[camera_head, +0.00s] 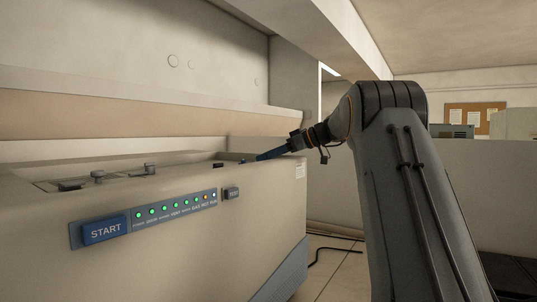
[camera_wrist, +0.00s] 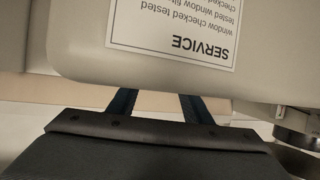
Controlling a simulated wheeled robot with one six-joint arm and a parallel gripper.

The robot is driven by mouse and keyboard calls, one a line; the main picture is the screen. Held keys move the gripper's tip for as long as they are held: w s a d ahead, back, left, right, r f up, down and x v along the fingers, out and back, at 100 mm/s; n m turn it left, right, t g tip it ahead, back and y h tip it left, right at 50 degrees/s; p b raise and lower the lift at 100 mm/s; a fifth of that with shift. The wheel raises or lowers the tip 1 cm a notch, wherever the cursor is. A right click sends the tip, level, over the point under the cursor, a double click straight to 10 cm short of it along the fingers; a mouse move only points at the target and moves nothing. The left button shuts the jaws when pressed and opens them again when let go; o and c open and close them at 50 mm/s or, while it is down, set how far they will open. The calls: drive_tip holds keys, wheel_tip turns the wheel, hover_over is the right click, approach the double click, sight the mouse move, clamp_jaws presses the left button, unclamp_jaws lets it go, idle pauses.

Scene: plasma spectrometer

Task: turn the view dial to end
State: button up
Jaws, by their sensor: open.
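My gripper (camera_head: 270,155) reaches over the right end of the spectrometer's top in the head view. Its two blue fingers are apart with nothing visible between them in the wrist view (camera_wrist: 158,104). The fingertips pass out of sight behind the pale housing with the SERVICE label (camera_wrist: 175,32). No dial is clearly marked as the view dial. A dark round part (camera_wrist: 296,128) at the right edge of the wrist view cannot be identified. Small dark knobs (camera_head: 97,176) and (camera_head: 150,168) stand on the spectrometer's top, left of my gripper.
The spectrometer front (camera_head: 190,255) carries a blue START button (camera_head: 105,230), a row of mostly green lights (camera_head: 170,210) and a small dark button (camera_head: 231,193). A beige overhang (camera_head: 140,115) runs above its top. Floor shows to the right, with a dark cable (camera_head: 325,250).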

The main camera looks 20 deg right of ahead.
drive_tip(key=c, duration=1.1)
drive_tip(key=shift+o, duration=0.2)
drive_tip(key=m+h+b, duration=0.1)
drive_tip(key=b, duration=0.2)
drive_tip(key=m+t+h+b, duration=0.1)
drive_tip(key=b, duration=0.3)
drive_tip(key=shift+a+f+t, duration=0.2)
drive_tip(key=shift+t, duration=0.1)
drive_tip(key=shift+s+r+m+t+b, duration=0.15)
drive_tip(key=shift+m+t+b, duration=0.2)
drive_tip(key=shift+b, duration=0.5)
drive_tip(key=o, duration=1.1)
drive_tip(key=shift+c, duration=0.2)
